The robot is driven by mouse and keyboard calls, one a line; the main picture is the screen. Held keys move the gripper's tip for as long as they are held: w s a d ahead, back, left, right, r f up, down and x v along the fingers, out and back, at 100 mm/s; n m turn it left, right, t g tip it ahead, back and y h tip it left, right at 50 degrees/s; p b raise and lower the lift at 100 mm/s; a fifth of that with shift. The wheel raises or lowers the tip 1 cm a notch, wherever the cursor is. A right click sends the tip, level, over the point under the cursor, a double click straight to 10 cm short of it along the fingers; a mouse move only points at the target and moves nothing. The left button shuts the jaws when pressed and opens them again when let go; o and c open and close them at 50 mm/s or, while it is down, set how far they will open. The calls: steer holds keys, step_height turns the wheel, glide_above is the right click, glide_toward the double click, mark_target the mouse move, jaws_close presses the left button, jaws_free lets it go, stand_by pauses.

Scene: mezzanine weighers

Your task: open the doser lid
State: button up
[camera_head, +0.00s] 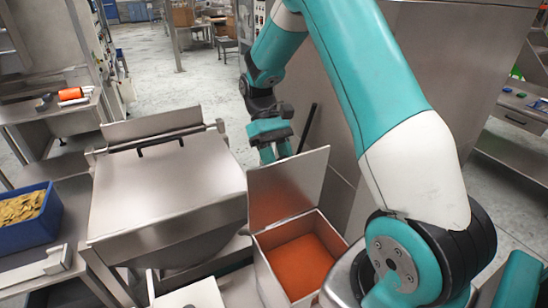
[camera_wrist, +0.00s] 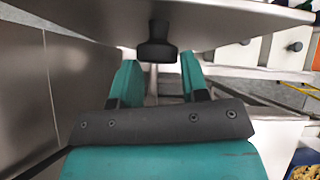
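The doser is a steel box (camera_head: 262,268) with orange contents (camera_head: 300,264), in the lower middle of the head view. Its lid (camera_head: 287,187) stands up, steeply raised from the box's far edge, so the box is open on top. My gripper (camera_head: 270,153) is just behind the lid in the head view, its tips partly hidden by it. In the wrist view my gripper (camera_wrist: 160,82) has its two teal fingers apart with nothing between them. A black knob (camera_wrist: 157,42) on the lid (camera_wrist: 210,14) is just beyond the fingertips, apart from them.
A large steel hopper (camera_head: 160,185) with a shut lid and black handle stands left of the doser. A blue crate (camera_head: 28,232) of yellowish pieces is at far left. A tall steel panel (camera_head: 440,90) stands close behind my arm.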

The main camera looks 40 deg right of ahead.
steer(key=o, duration=0.4)
steer(key=shift+s+d+f, duration=0.1)
steer(key=shift+d+f, duration=0.1)
steer(key=shift+d, duration=0.25)
steer(key=shift+c, duration=0.2)
steer(key=shift+a+r, duration=0.1)
steer(key=shift+a, duration=0.1)
steer(key=p+v, duration=0.2)
steer(key=v, duration=1)
